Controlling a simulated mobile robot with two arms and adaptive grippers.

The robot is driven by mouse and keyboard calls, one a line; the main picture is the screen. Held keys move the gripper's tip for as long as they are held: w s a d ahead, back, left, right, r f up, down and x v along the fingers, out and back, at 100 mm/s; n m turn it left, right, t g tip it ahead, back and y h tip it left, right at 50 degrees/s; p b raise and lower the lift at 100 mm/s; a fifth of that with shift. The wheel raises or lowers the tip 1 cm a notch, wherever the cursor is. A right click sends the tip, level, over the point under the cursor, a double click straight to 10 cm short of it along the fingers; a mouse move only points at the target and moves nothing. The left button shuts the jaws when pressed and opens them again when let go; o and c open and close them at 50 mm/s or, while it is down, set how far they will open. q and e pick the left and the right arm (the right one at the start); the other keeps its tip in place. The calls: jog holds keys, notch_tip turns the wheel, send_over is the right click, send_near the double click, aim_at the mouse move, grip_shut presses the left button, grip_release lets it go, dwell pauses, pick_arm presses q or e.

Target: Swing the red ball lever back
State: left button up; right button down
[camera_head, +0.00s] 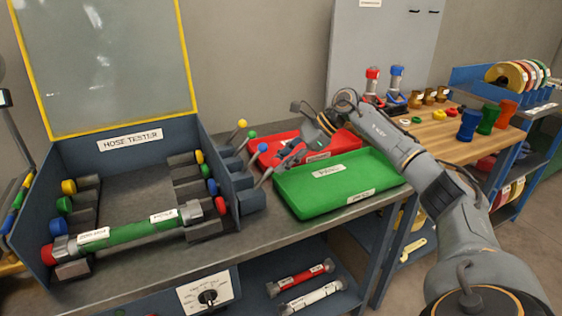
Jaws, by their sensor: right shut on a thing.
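The hose tester (128,141) stands at the left of the bench with its clear lid raised. Along its right side is a row of levers with a yellow ball (242,123), a green ball (252,134) and a blue ball (262,147). The nearest lever's rod (263,181) tilts up and right to my right gripper (280,165). That gripper is shut on the top of this lever, the red ball lever; its fingers mostly hide the ball. My left gripper is not in view.
A green tray (290,200) lies just right of and below my right gripper, with a red tray (345,143) behind it. A green hose (130,232) lies across the front of the tester. A wooden bench (435,135) with fittings stands at right.

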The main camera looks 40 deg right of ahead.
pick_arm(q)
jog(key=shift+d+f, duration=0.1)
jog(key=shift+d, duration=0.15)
pick_arm(e)
jog(key=shift+s+f, duration=0.2)
jog(key=shift+f, duration=0.45)
jog(key=c, duration=1.3)
grip_release()
jog(key=shift+c, duration=0.2)
jog(key=shift+o, duration=1.3)
jog(key=shift+w+d, duration=0.15)
jog(key=shift+d, duration=0.1)
jog(key=shift+r, duration=0.35)
jog(key=v, duration=1.1)
jog(key=shift+d+r, duration=0.15)
jog(key=shift+d, duration=0.1)
